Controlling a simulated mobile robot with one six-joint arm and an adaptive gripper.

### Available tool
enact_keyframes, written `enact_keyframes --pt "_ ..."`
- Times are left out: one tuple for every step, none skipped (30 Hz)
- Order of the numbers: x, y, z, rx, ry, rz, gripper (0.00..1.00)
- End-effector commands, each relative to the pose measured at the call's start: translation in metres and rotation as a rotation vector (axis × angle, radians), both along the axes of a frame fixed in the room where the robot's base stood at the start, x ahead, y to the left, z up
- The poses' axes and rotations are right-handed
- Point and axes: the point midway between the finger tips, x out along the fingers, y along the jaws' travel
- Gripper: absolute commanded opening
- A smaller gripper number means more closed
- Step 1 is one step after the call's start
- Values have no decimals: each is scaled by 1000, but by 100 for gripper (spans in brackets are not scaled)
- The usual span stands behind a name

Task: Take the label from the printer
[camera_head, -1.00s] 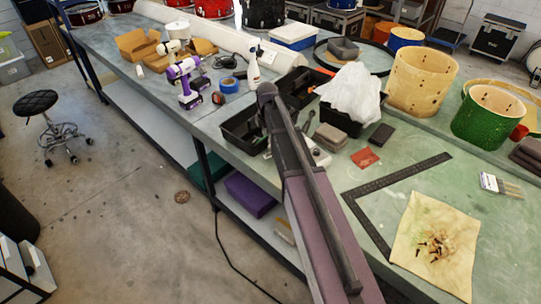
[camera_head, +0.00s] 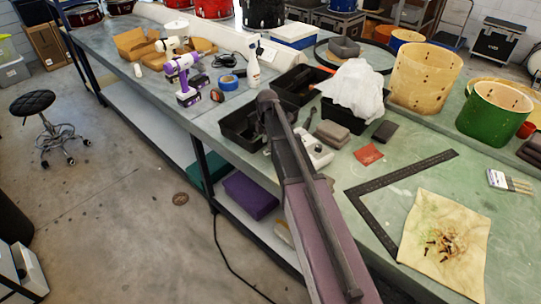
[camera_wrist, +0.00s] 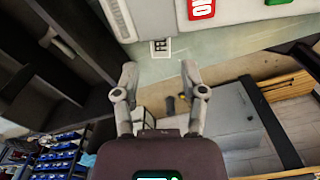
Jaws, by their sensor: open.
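A white printer (camera_wrist: 150,18) stands at the top of the wrist view on the grey-green bench top. A small white label with black print (camera_wrist: 160,47) sticks out at its lower edge. My gripper (camera_wrist: 159,72) is open and empty, its two fingertips apart on either side below the label and not visibly touching it. In the head view, a white device (camera_head: 318,152), probably the printer, is partly hidden behind my arm. My gripper is hidden there by the arm.
A panel with a red button (camera_wrist: 201,9) sits beside the printer. Black trays (camera_head: 243,128) and a white bag (camera_head: 354,92) are near my arm on the bench. A black square (camera_head: 385,190) and a stained cloth (camera_head: 440,238) lie at the front right.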

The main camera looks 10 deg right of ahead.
Motion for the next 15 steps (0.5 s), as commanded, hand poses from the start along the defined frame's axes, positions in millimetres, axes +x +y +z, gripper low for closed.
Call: enact_keyframes --pt "0 0 -8 0 0 0 54" --pt "0 0 -10 0 0 0 54" --pt "0 0 -12 0 0 0 54" --pt "0 0 -15 0 0 0 54" --pt "0 0 -17 0 0 0 54" --pt "0 0 -19 0 0 0 54" --pt "0 0 -22 0 0 0 54" --pt "0 0 -24 0 0 0 54" --pt "0 0 -26 0 0 0 54" --pt "0 0 -28 0 0 0 54" --pt "0 0 -30 0 0 0 54" --pt "0 0 -32 0 0 0 54" --pt "0 0 -33 0 0 0 54" --pt "0 0 -35 0 0 -1 54" --pt "0 0 -36 0 0 -1 54"
